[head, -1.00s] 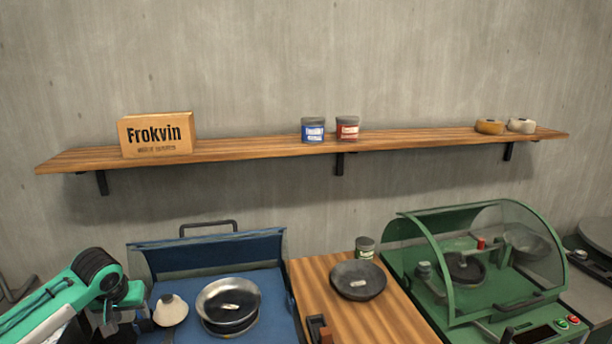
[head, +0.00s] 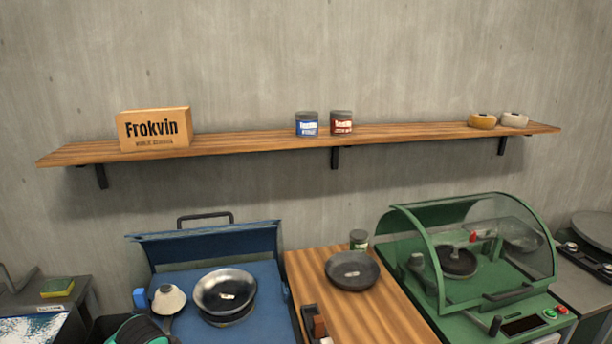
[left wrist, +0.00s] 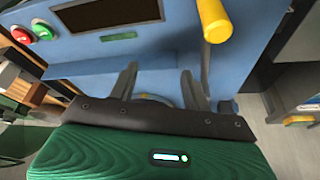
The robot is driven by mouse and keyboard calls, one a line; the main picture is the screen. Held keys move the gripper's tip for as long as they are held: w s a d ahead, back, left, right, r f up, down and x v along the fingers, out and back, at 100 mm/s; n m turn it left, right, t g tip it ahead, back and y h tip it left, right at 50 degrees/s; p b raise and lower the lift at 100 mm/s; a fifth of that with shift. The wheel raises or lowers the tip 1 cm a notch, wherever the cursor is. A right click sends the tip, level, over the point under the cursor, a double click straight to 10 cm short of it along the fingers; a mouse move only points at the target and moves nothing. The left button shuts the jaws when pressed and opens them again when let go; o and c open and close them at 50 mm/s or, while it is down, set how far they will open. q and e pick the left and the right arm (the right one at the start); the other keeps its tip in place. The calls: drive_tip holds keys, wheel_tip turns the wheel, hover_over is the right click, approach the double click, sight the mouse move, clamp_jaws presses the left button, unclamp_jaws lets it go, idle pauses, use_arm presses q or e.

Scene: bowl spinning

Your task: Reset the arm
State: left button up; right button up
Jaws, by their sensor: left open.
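My left gripper (left wrist: 158,85) shows in the left wrist view with its two dark fingers apart and nothing between them. It points toward a blue machine front (left wrist: 250,55) with a yellow-ended handle (left wrist: 215,20). In the head view only a teal and black part of my left arm shows at the bottom left edge; the left fingers are out of that view. My right gripper is not in view. A shiny metal bowl (head: 225,285) sits on the blue machine (head: 262,300), beside a pale cone-shaped piece (head: 168,300). A dark bowl (head: 352,270) rests on the wooden counter (head: 375,315).
A green machine (head: 440,300) with a clear curved cover stands at the right. A wall shelf (head: 250,143) carries a Frokvin box (head: 155,129), blue and red jars and two small round items. A yellow-green sponge (head: 57,288) lies at the far left.

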use_arm(q)
drive_tip(key=s+d+f+m+h, duration=0.1)
drive_tip(key=s+d+f, duration=0.25)
drive_tip(key=s, duration=0.45)
drive_tip(key=s+d+f+m, duration=0.1)
drive_tip(key=s+d+f, duration=0.2)
drive_tip(key=s+d, duration=0.3)
drive_tip(key=s+a+n+y, duration=0.1)
drive_tip(key=s+a, duration=0.3)
drive_tip(key=s, duration=1.1)
wheel_tip(320, 180, down, 31)
drive_tip(key=s+g, duration=0.1)
drive_tip(key=g, duration=0.1)
drive_tip(key=s+a+f+g, duration=0.1)
drive_tip(key=s+a+f, duration=0.2)
drive_tip(key=s+f, duration=1.6)
drive_tip(key=shift+f, duration=0.1)
drive_tip(key=shift+c, duration=0.2)
